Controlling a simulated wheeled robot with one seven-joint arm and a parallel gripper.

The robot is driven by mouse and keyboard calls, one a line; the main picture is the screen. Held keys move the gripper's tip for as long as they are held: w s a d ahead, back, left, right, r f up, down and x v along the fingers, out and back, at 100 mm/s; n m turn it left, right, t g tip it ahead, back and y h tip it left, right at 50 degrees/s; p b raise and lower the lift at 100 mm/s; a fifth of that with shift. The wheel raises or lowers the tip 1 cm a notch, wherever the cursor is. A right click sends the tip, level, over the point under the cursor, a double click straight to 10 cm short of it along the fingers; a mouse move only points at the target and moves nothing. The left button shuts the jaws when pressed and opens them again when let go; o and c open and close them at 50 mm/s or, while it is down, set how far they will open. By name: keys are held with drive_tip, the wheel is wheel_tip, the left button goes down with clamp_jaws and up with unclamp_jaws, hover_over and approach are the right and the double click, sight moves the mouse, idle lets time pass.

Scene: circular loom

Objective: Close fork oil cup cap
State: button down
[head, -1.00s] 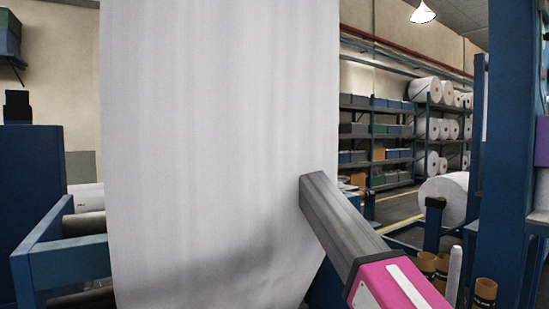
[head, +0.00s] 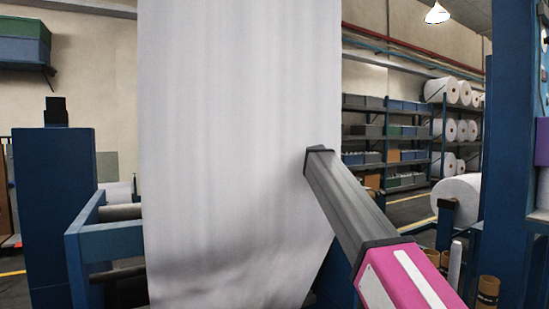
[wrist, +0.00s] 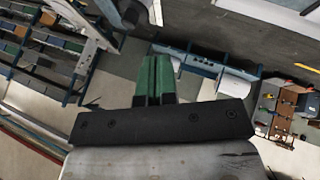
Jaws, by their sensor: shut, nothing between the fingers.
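No fork oil cup or cap can be made out in either view. My gripper (wrist: 153,78) shows in the wrist view as two green fingers pressed together beyond a black crossbar. The fingers hold nothing and point out over the floor, apart from any object I can identify. In the head view only my grey and pink arm shows at the lower right, in front of the white fabric; the gripper itself is not seen there.
A wide white fabric sheet (head: 235,130) hangs straight ahead. A blue frame with rollers (head: 100,235) stands left, a blue post (head: 503,150) right. Shelves (head: 385,135) and white rolls (head: 458,195) are behind. The wrist view shows a blue beam (wrist: 200,60) below.

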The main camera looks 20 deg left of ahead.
approach(291, 161)
drive_tip(key=a+x, duration=0.1)
drive_tip(key=x, duration=0.6)
drive_tip(key=shift+w+r, duration=0.3)
drive_tip(key=shift+w, duration=0.2)
drive_tip(key=shift+w+d, duration=0.2)
drive_tip(key=shift+w, duration=0.35)
